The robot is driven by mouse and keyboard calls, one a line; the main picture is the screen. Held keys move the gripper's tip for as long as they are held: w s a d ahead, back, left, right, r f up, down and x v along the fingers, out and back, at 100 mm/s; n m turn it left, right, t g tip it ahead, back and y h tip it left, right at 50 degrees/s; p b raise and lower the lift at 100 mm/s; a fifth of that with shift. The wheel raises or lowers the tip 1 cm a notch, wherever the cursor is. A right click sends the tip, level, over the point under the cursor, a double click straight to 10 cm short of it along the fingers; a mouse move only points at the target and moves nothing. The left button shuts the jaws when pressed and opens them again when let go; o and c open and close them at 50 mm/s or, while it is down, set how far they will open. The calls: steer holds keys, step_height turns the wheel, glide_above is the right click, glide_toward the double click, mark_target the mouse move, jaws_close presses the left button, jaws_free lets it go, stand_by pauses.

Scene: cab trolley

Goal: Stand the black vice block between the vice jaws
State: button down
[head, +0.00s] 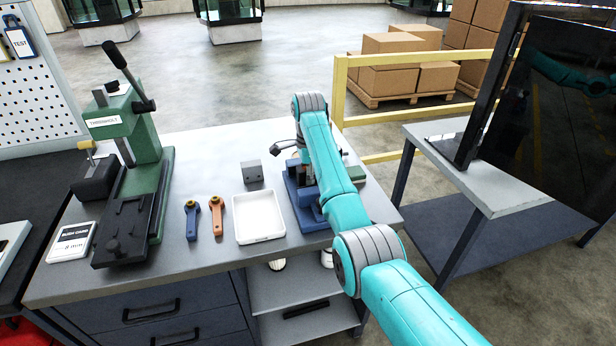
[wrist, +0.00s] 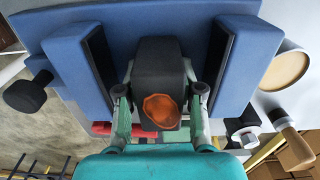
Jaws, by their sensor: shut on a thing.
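The black vice block (wrist: 160,62) is in my gripper (wrist: 161,92), with one finger on each side of it. An orange eight-sided face (wrist: 161,111) shows at its near end. In the wrist view the block appears between the two dark-faced jaws of the blue vice (wrist: 75,65), with a gap on each side. I cannot tell whether its underside touches the vice. In the head view the blue vice (head: 310,219) stands on the right of the bench, partly hidden by my arm. My gripper and the block are hidden there.
A white tray (head: 259,238) and a grey block (head: 252,172) stand left of the vice. Orange (head: 216,216) and blue (head: 192,220) handled tools lie further left, beside a green press (head: 130,130). A wooden-handled tool (wrist: 296,148) is right of the vice in the wrist view.

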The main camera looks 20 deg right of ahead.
steer(key=shift+f, duration=0.2)
stand_by(0.4)
stand_by(0.3)
steer(key=c, duration=0.7)
jaws_free()
steer(key=shift+o, duration=0.2)
